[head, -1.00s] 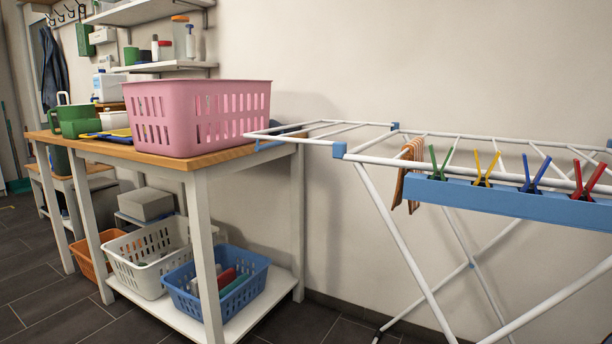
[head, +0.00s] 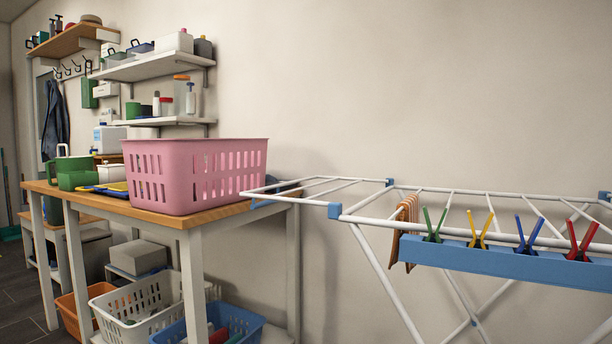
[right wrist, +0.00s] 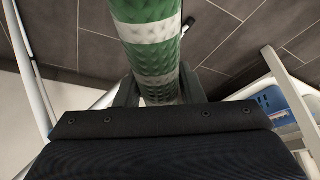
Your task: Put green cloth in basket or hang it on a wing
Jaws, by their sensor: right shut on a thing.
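The green cloth (right wrist: 150,50), with white bands, shows in the right wrist view. My right gripper (right wrist: 155,92) is shut on it, and the cloth runs from the jaws to the top of the picture. The pink basket (head: 200,175) stands on the wooden-topped table in the head view; its inside is hidden. The white drying rack (head: 440,205) stands to the right, and its wing (head: 318,188) reaches left to the table's edge. Neither gripper shows in the head view.
The table (head: 180,222) also bears green containers (head: 75,172). White (head: 135,305) and blue (head: 210,325) baskets sit on its lower shelf.

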